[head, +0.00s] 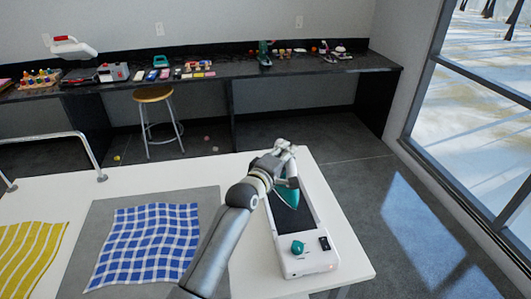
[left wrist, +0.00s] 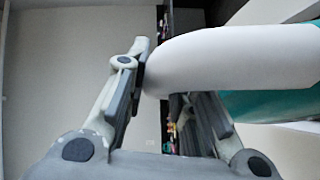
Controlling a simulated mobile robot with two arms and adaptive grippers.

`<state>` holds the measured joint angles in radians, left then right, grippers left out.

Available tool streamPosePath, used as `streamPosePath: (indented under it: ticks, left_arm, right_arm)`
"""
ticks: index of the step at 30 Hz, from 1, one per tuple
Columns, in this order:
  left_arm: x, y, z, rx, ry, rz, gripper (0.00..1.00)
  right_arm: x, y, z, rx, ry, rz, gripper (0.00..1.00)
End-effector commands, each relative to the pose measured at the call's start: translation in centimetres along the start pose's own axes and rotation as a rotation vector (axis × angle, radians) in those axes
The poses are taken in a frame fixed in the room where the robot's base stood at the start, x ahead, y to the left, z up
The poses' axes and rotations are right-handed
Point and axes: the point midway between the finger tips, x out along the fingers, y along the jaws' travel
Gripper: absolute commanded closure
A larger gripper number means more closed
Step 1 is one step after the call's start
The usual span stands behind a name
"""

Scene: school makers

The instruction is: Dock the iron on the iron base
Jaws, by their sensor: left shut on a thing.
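The iron base (head: 311,266) is a long white unit with a dark top plate, a teal knob and a small dark panel at its near end. It stands at the right end of the white table. My left gripper (head: 284,152) is over its far part, shut on the white handle of the iron. The iron (head: 288,195) shows a teal body above the dark plate; I cannot tell whether it touches. In the left wrist view the white handle of the iron (left wrist: 235,62) sits between the fingers of my left gripper (left wrist: 160,85). My right gripper is not in view.
A blue checked cloth (head: 150,240) lies on a grey mat (head: 93,240), with a yellow striped cloth (head: 28,255) to the left. A metal rail (head: 60,136) stands at the table's far left. A stool (head: 153,94) and a dark counter (head: 300,66) with several small items are behind.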

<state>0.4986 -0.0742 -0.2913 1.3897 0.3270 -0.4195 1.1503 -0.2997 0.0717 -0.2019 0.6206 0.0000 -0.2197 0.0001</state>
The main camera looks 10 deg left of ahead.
Motion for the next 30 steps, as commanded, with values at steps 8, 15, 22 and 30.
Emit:
streamPosePath:
  ticks: [8, 15, 22, 30]
  left_arm:
    - [0.1, 0.2, 1.0, 0.003, -0.013, 0.014, 1.00]
    - [0.3, -1.7, 1.3, 0.002, -0.012, 0.013, 1.00]
    - [0.5, -3.9, 1.7, 0.003, -0.012, 0.013, 1.00]
    - [0.6, -5.0, 1.9, 0.003, -0.013, 0.014, 1.00]
  right_arm:
    - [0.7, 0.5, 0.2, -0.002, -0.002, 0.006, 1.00]
    - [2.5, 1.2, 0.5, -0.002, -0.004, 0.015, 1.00]
    - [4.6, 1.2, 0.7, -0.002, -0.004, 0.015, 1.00]
    - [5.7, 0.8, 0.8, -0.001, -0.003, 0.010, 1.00]
